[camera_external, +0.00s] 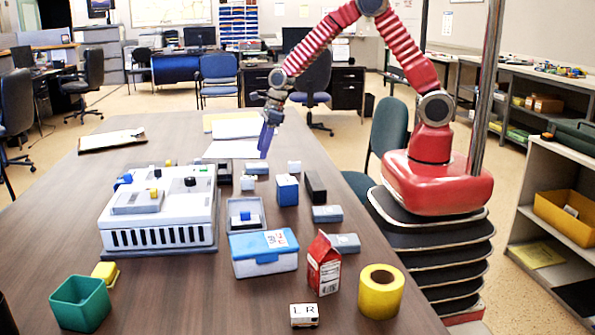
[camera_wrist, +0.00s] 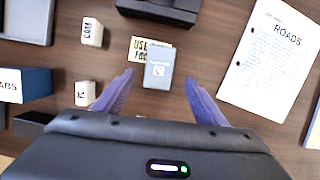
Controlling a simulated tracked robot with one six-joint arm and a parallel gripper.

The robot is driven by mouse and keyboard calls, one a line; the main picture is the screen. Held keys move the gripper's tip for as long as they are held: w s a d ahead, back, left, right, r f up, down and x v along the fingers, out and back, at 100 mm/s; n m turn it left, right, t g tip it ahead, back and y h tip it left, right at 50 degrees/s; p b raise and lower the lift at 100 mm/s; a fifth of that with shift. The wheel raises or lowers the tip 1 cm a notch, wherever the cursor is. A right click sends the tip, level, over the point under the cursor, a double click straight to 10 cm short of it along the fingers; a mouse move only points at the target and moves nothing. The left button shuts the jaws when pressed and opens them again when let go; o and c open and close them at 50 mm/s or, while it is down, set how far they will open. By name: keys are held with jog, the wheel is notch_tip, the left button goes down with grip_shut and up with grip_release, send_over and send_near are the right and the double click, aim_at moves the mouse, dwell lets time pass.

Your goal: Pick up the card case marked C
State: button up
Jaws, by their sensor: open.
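In the external view the case (camera_external: 257,168) is a small grey shape just below my gripper (camera_external: 264,155), which points down with purple fingers. The gripper is open and holds nothing.
White blocks (camera_wrist: 92,32), a blue box (camera_wrist: 25,85) and a dark box (camera_wrist: 158,8) stand close around the case. A printed sheet (camera_wrist: 270,60) lies to the right. In the external view, a milk carton (camera_external: 324,264) and yellow roll (camera_external: 380,291) stand nearer the camera.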

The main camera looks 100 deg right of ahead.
aim_at(257, 165)
jog(key=shift+w+f, duration=0.2)
jog(key=shift+f, duration=0.35)
jog(key=shift+x, duration=2.6)
jog(key=shift+w+a+f, duration=0.1)
jog(key=shift+f, duration=0.1)
jog(key=shift+c, duration=0.5)
jog(key=c, duration=1)
